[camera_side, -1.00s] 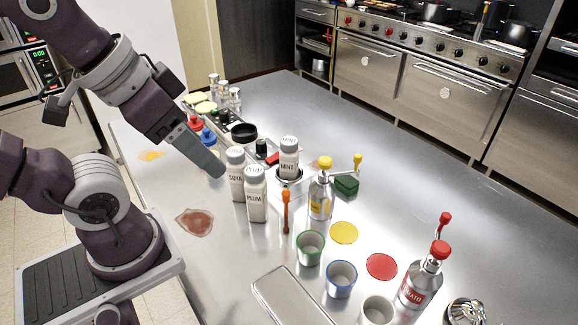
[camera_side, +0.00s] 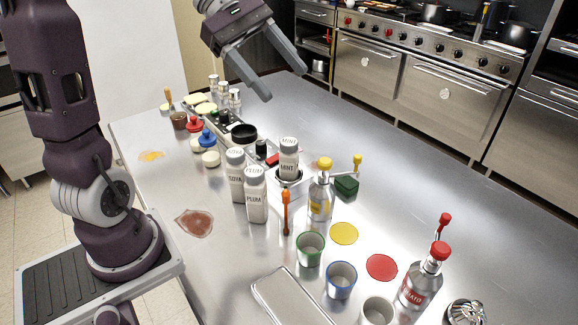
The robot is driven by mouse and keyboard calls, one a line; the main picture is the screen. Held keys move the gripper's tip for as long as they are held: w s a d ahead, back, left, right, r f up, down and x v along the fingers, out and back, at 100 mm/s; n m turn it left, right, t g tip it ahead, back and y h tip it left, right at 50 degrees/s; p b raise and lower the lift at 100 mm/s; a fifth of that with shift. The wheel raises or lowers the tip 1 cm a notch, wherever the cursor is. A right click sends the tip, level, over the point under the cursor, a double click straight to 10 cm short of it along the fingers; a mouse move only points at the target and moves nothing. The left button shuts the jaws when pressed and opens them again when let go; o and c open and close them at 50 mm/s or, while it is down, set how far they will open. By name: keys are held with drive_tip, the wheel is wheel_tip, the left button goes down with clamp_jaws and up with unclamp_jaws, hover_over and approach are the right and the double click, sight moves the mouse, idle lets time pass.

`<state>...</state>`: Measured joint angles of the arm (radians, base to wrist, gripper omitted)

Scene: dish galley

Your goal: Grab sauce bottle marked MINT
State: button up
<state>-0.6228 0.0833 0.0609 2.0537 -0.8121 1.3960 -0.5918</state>
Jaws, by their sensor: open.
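The MINT bottle (camera_side: 289,160) is white with a grey cap and stands upright in a metal holder (camera_side: 292,188) near the middle of the steel counter. The SOYA bottle (camera_side: 236,176) and the PLUM bottle (camera_side: 256,196) stand close by on its left, of the same white shape with grey caps. My gripper (camera_side: 285,84) is up in the air above the far part of the counter, higher in the picture than the MINT bottle. Its two grey fingers are spread apart with nothing between them. The lower part of the MINT bottle is hidden by the holder.
Cups and a red-capped bottle (camera_side: 422,278) are nearer.

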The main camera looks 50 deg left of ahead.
drive_tip(key=w+a+n+t+h, duration=0.25)
drive_tip(key=w+a+n, duration=0.3)
drive_tip(key=a, duration=0.35)
drive_tip(key=n+t, duration=0.1)
approach(289, 154)
drive_tip(key=w+d, duration=0.4)
drive_tip(key=w+d+f, duration=0.3)
drive_tip(key=d+f, duration=0.1)
drive_tip(key=shift+w+d+f+y, duration=0.2)
drive_tip(key=shift+w+d+y, duration=0.05)
drive_tip(key=shift+d+y, duration=0.2)
clamp_jaws()
